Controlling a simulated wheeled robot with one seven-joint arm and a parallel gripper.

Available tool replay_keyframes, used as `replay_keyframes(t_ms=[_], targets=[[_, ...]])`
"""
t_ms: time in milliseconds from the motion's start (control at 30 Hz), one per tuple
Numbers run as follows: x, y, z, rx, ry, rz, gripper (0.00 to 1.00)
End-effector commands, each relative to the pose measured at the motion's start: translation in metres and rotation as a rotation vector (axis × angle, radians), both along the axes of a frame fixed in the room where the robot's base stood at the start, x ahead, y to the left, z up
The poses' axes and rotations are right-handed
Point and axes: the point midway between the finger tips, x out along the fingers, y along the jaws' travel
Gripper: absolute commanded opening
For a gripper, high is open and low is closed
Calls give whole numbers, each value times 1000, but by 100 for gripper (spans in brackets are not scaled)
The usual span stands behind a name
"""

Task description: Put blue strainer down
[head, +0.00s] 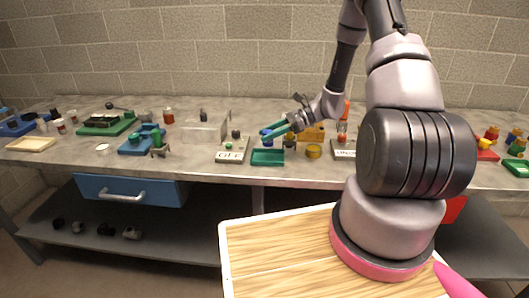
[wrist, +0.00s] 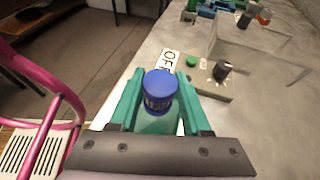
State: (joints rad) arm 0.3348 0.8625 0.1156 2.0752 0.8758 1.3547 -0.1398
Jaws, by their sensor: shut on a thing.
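The blue strainer (wrist: 160,90) is a small round piece with a blue top and a ribbed blue side. It sits between the two teal fingers of my gripper (wrist: 158,108) in the wrist view, and the gripper is shut on it. In the head view my gripper (head: 277,132) reaches left over the workbench (head: 320,175), with the blue strainer (head: 266,137) at its fingertips. The strainer's lower part is hidden in the wrist view. I cannot tell whether it touches the bench.
A green tray (head: 267,158) lies at the bench's front edge, just below my gripper. The OFF switch box (head: 232,151) is left of it, before a clear box (head: 205,128). A yellow round piece (head: 313,151) stands to the right.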

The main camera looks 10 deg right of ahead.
Motion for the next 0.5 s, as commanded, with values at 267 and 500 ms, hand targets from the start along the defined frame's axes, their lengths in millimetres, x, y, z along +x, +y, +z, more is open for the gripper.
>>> replay_keyframes(t_ms=[267,500], targets=[[0,0,-26,1,2,-1,0],[0,0,-58,0,1,1,0]])
